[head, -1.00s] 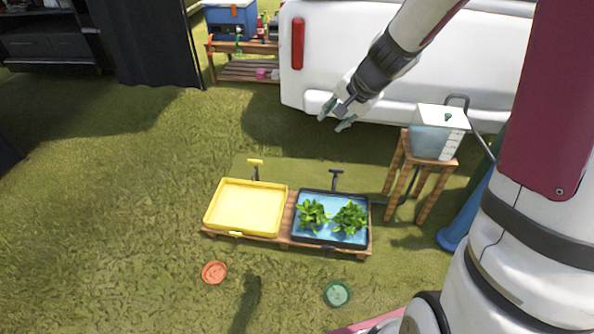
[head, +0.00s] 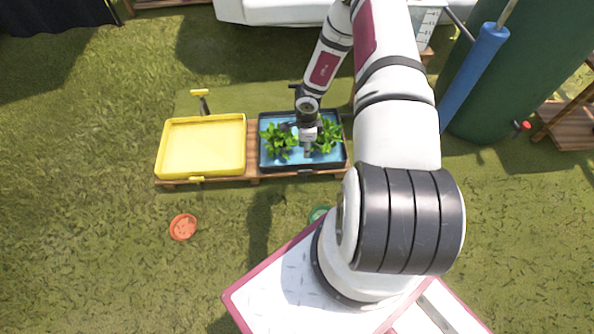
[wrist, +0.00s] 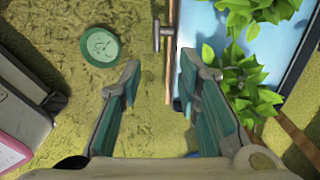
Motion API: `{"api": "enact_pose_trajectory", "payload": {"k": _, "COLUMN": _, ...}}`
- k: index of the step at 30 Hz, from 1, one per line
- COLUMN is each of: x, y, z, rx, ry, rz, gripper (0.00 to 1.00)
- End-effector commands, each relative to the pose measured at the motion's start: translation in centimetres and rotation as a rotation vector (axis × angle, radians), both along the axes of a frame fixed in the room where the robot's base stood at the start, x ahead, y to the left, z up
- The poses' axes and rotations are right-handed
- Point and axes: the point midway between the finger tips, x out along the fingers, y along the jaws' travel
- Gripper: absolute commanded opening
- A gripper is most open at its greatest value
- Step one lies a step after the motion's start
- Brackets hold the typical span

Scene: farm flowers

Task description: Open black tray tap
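The black tray (head: 272,170) sits on a wooden pallet, holding blue water and leafy plants. Its small front tap (head: 306,172) is on the near edge. In the wrist view the tap (wrist: 163,32) is a grey T-shape beside the tray's edge, above the wooden slat. My gripper (wrist: 160,80) is open and empty. The tap lies ahead of the gap between its fingers, apart from them. In the head view my gripper (head: 308,148) is over the black tray, hiding part of its middle; its fingers are hard to make out there.
A yellow tray (head: 200,146) stands left of the black tray. A green dish (wrist: 100,46) lies on the grass near the tap; an orange dish (head: 182,227) lies further left. A dark T-shaped fixture (head: 295,87) stands behind the black tray. Plant leaves (wrist: 238,72) are close to the right finger.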

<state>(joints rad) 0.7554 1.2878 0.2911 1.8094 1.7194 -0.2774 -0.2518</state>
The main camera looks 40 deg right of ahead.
Motion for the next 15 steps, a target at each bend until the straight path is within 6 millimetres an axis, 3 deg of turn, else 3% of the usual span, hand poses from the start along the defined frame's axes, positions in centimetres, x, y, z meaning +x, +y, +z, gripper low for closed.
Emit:
{"api": "enact_pose_trajectory", "payload": {"k": 8, "x": -0.6, "y": 0.2, "z": -3.1, "rx": 0.006, "ry": 0.016, "rz": -0.018, "gripper": 0.31}}
{"api": "enact_pose_trajectory", "payload": {"k": 15, "x": -0.6, "y": 0.1, "z": -7.8, "rx": 0.005, "ry": 0.016, "rz": -0.016, "gripper": 0.31}}
